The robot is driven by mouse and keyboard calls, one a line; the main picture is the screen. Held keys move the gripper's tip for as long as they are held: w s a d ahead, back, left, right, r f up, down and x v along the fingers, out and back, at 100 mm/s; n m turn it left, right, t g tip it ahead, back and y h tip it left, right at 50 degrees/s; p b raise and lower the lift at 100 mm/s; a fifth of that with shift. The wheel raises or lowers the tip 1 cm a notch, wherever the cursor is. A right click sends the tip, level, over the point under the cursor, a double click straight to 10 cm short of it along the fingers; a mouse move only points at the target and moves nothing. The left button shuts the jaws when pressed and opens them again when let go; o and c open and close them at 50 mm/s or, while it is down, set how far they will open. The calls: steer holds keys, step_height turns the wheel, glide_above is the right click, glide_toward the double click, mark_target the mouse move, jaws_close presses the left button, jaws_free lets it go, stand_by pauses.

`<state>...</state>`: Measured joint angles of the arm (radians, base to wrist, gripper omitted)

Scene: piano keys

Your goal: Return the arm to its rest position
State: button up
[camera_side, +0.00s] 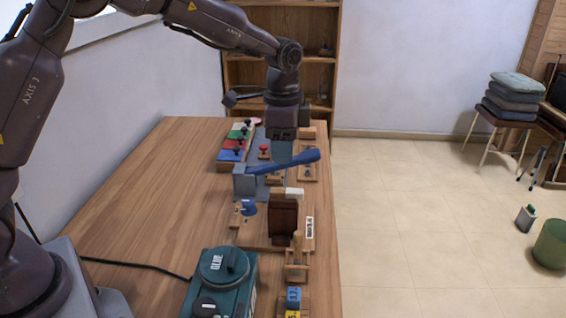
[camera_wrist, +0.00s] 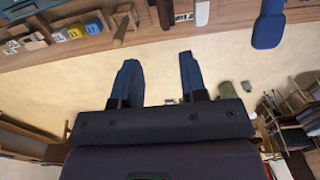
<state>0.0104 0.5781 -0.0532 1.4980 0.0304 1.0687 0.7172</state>
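My gripper (camera_side: 281,152) hangs over the far half of the wooden table (camera_side: 135,200), partly hidden in the side view by a long blue lever. In the wrist view my gripper (camera_wrist: 157,60) shows two blue-grey fingers spread wide apart with nothing between them. The wrist view looks past the fingers to the floor, with the table edge along the top. A small white strip with black marks (camera_side: 310,228), perhaps the piano keys, lies by the table's right edge beside a dark brown block (camera_side: 284,218).
The blue lever (camera_side: 285,163) rises from a grey stand (camera_side: 244,180), close to my gripper. A teal box with a round knob (camera_side: 222,280) stands in front. Coloured blocks with black knobs (camera_side: 236,143) are at the back left. The table's left part is clear except for a black cable.

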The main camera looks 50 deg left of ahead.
steer(key=shift+r, duration=0.2)
steer(key=s+a+r+n+t, duration=0.1)
steer(key=s+r+n, duration=0.3)
steer(key=s, duration=0.9)
steer(key=s+a+r+n+t, duration=0.1)
steer(key=s+r+n+t, duration=0.3)
steer(key=s, duration=0.9)
steer(key=shift+s+r+n+t, duration=0.3)
steer(key=shift+r+n, duration=0.2)
steer(key=shift+r, duration=1.15)
steer(key=shift+a, duration=0.1)
